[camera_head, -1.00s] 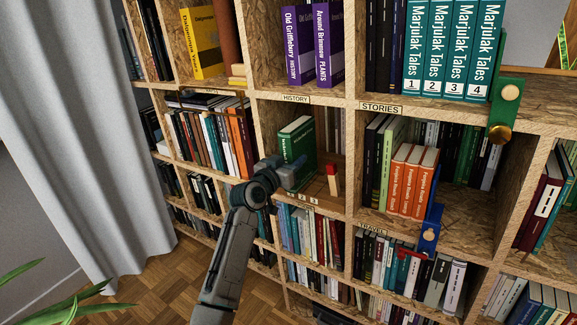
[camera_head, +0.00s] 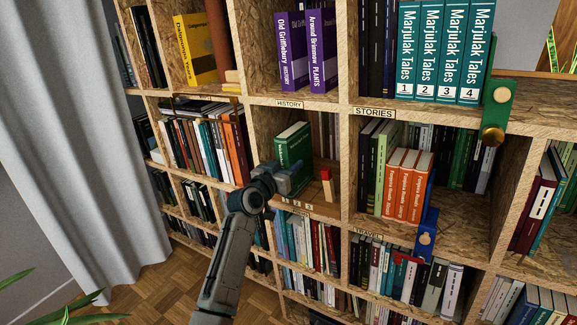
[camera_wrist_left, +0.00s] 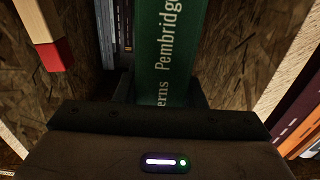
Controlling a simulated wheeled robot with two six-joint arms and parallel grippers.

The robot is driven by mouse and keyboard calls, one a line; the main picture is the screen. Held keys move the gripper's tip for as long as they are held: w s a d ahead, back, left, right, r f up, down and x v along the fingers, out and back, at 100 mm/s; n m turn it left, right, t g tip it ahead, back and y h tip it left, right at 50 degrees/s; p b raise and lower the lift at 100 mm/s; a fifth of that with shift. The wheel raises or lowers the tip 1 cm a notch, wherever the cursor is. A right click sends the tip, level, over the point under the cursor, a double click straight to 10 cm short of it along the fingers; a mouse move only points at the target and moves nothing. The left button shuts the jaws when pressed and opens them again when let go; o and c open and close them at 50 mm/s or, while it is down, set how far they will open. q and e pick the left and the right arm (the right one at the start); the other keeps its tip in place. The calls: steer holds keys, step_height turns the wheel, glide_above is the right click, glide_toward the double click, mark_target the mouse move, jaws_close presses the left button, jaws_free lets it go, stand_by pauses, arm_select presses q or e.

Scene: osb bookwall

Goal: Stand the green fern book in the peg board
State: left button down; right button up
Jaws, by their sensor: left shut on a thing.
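The green fern book (camera_head: 293,150) stands upright in the cubby under the HISTORY label, its spine toward me. It also fills the upper middle of the left wrist view (camera_wrist_left: 170,50), with "Pembridge" and "erns" on the spine. My left gripper (camera_head: 282,180) is at the cubby's front and shut on the lower part of the book. The peg board (camera_head: 310,205) lies on the cubby floor with a red-tipped wooden peg (camera_head: 327,186) standing right of the book. That peg shows at upper left in the wrist view (camera_wrist_left: 42,35). The book's foot is hidden by my gripper. My right gripper is not in view.
The cubby's side walls stand close on both sides, with dark books (camera_head: 327,135) behind. To the right, orange books (camera_head: 405,185) stand beside a blue bookend (camera_head: 427,235).

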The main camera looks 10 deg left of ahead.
arm_select(q)
steer(key=c, duration=0.8)
jaws_free()
steer(key=shift+r, duration=0.15)
steer(key=shift+c, duration=0.2)
steer(key=shift+f, duration=0.2)
steer(key=v, duration=1.1)
steer(key=shift+r+p, duration=0.2)
steer(key=shift+p, duration=0.15)
